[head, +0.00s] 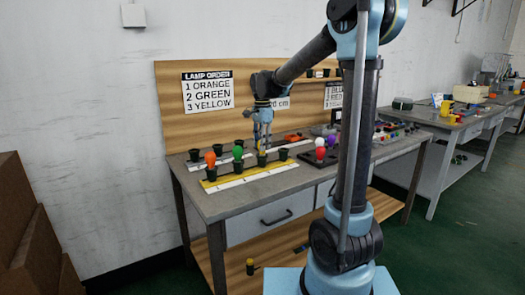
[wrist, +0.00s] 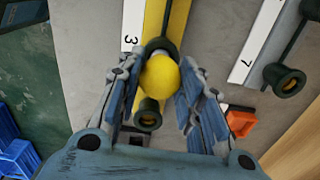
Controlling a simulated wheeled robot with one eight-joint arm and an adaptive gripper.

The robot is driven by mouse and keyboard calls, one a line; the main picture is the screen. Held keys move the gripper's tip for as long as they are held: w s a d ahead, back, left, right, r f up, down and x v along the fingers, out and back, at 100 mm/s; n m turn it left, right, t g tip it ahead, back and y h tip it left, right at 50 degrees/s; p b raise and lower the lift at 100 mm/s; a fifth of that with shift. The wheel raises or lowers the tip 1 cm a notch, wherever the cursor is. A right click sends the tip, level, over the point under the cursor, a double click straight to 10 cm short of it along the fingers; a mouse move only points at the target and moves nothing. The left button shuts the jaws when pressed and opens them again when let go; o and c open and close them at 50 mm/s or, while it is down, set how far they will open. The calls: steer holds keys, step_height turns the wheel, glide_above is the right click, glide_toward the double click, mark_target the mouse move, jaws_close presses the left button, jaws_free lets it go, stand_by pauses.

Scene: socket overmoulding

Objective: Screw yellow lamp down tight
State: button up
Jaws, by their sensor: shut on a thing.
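The yellow lamp (wrist: 160,77) is a round bulb held between the two fingers of my gripper (wrist: 160,84), which also shows in the head view (head: 262,137). Its bulb faces the wrist camera. A dark socket (wrist: 160,46) shows partly behind the lamp, at the yellow strip by the number 3; the lamp's base and thread are hidden. In the head view the lamp is small and mostly covered by the fingers. An orange lamp (head: 210,159) and a green lamp (head: 238,153) stand upright in sockets to the left along the yellow strip (head: 222,183).
Another dark socket (wrist: 148,114) lies close below the lamp in the wrist view. An orange open part (wrist: 240,122) lies to the right. The lamp order sign (head: 207,91) hangs behind.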

steer(key=m, duration=0.4)
steer(key=o, duration=1)
steer(key=n, duration=1.1)
steer(key=shift+n, duration=0.3)
steer(key=n, duration=0.5)
steer(key=shift+n, duration=3)
